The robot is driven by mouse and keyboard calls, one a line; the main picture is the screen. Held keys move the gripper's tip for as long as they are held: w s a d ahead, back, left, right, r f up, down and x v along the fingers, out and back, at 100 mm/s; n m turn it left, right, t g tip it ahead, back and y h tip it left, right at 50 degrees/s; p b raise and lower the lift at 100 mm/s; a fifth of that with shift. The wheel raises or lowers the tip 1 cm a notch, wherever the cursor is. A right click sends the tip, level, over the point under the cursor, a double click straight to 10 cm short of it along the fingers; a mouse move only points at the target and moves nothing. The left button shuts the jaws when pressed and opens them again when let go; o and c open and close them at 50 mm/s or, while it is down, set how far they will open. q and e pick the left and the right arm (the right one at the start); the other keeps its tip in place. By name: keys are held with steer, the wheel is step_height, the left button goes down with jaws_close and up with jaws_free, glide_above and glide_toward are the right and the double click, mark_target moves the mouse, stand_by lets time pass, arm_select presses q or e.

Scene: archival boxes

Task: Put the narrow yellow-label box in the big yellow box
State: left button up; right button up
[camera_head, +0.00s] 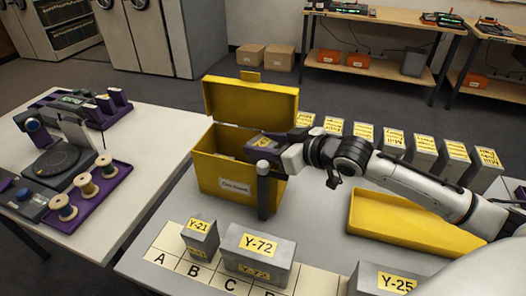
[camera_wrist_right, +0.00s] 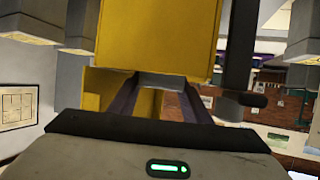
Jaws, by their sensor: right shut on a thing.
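The big yellow box (camera_head: 236,184) stands on the table with its lid (camera_head: 250,104) raised and a white label on its front. My right gripper (camera_head: 262,147) reaches in from the right, at the box's opening, in front of the lid. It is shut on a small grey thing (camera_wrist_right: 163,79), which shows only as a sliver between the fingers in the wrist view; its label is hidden. A pale edge shows inside the box, unclear. A narrow grey box (camera_head: 200,238) with yellow label Y-21 stands upright on the lettered strip. My left gripper is out of view.
A wider box Y-72 (camera_head: 259,256) stands beside Y-21, and box Y-25 (camera_head: 385,281) is front right. A shallow yellow tray (camera_head: 399,222) lies under my right arm. Several yellow-label boxes (camera_head: 424,151) line the back edge. A side table (camera_head: 150,133) is left.

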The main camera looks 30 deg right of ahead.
steer(key=shift+w+f, duration=0.15)
steer(key=shift+f, duration=0.2)
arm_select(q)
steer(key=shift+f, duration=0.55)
arm_select(e)
steer(key=shift+r, duration=0.1)
steer(key=shift+f, duration=0.65)
steer(key=o, duration=0.8)
steer(key=shift+f, duration=0.1)
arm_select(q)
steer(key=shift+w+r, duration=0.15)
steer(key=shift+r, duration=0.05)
arm_select(e)
steer(key=shift+o, duration=0.6)
steer(key=shift+s, duration=0.2)
